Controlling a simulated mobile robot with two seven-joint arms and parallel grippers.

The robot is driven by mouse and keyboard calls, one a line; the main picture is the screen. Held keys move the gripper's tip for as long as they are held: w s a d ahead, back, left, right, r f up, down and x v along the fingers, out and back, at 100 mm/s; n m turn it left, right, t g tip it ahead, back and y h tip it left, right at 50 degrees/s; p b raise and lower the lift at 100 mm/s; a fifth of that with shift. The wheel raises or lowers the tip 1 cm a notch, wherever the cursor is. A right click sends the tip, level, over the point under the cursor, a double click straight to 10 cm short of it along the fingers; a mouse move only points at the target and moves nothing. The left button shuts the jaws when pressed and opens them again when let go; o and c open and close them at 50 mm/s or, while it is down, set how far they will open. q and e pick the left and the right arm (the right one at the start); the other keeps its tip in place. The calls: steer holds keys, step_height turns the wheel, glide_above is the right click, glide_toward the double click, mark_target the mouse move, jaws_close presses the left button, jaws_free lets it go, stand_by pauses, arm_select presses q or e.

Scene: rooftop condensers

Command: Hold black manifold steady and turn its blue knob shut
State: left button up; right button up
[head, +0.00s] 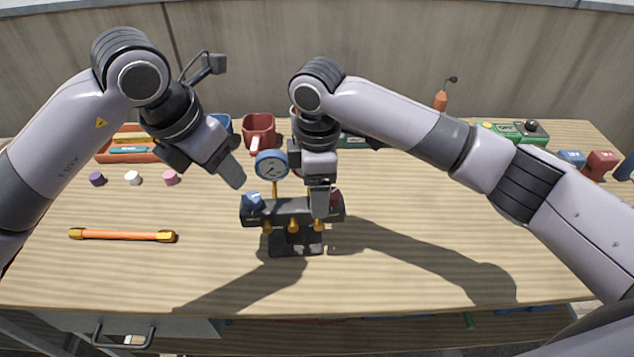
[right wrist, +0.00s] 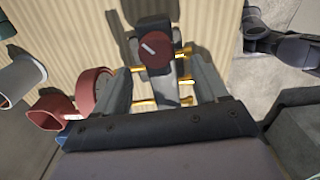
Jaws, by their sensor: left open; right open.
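The black manifold (head: 290,211) stands upright on a dark base at the middle of the table, with brass fittings and a round gauge (head: 271,166) on top. Its blue knob (head: 252,200) is at the left end and is clear of both grippers. A red knob (right wrist: 155,50) is at the right end. My right gripper (head: 320,205) is open and points down over the manifold's right part. In the right wrist view its fingers stand on either side of the bar; I cannot tell whether they touch it. My left gripper (head: 234,178) is open and empty, above and left of the blue knob.
An orange bar with yellow ends (head: 122,236) lies at the left. Purple, white and pink caps stand behind it, near an orange tray (head: 118,155). A control box (head: 520,132) is at the back right.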

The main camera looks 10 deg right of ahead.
step_height(320, 180, down, 7)
steer(key=shift+r, duration=0.2)
steer(key=shift+c, duration=0.3)
